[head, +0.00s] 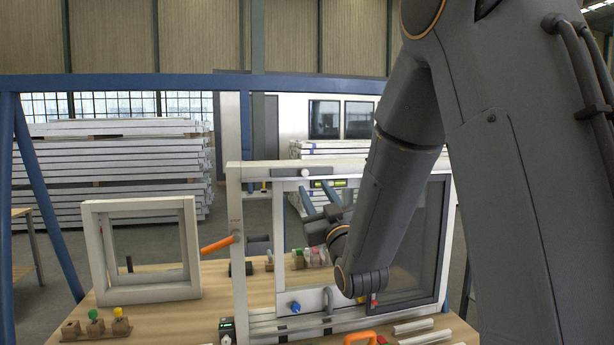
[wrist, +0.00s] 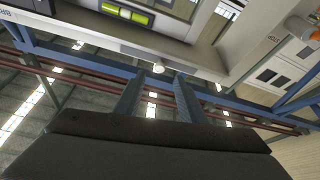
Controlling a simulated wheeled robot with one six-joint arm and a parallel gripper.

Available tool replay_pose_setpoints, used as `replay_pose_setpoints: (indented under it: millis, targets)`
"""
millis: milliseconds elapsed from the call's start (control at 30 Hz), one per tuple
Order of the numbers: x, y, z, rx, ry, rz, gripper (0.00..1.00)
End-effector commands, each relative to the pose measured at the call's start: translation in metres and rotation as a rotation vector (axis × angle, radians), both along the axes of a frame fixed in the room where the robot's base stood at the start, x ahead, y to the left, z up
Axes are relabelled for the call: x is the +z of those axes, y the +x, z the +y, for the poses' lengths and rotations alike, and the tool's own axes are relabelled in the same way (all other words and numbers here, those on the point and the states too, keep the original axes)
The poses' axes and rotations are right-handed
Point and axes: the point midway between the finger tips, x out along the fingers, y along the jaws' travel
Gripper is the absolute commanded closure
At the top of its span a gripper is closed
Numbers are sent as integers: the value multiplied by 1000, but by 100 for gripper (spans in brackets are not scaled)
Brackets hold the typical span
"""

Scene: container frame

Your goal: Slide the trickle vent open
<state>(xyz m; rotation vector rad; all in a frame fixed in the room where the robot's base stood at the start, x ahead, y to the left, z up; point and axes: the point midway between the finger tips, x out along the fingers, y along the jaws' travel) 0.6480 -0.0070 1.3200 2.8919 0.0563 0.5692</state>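The wrist view shows the knob (wrist: 158,67) on the pale bar, between and just beyond my fingertips. My gripper (head: 317,185) points up at the frame's top bar from below. In the wrist view its two blue-grey fingers (wrist: 158,80) stand apart with nothing between them. I cannot tell whether either fingertip touches the knob. The vent's slot is not clear in either view.
A green level vial (head: 328,184) sits just under the top bar. An orange handle (head: 217,245) juts from the frame's left side. A small white frame (head: 144,295) stands left on the bench. Dark glass (head: 425,240) lies right, behind my arm. Coloured knobs (head: 95,323) stand front left.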

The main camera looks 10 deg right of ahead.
Motion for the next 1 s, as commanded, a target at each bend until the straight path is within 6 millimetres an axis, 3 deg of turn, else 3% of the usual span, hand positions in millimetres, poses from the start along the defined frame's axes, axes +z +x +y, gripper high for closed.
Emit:
replay_pose_setpoints:
  millis: [500,900,1000]
  targets:
    - [28,61,6,1,0,-4,63]
    - [29,70,6,1,1,-4,63]
    - [29,69,6,1,1,-4,79]
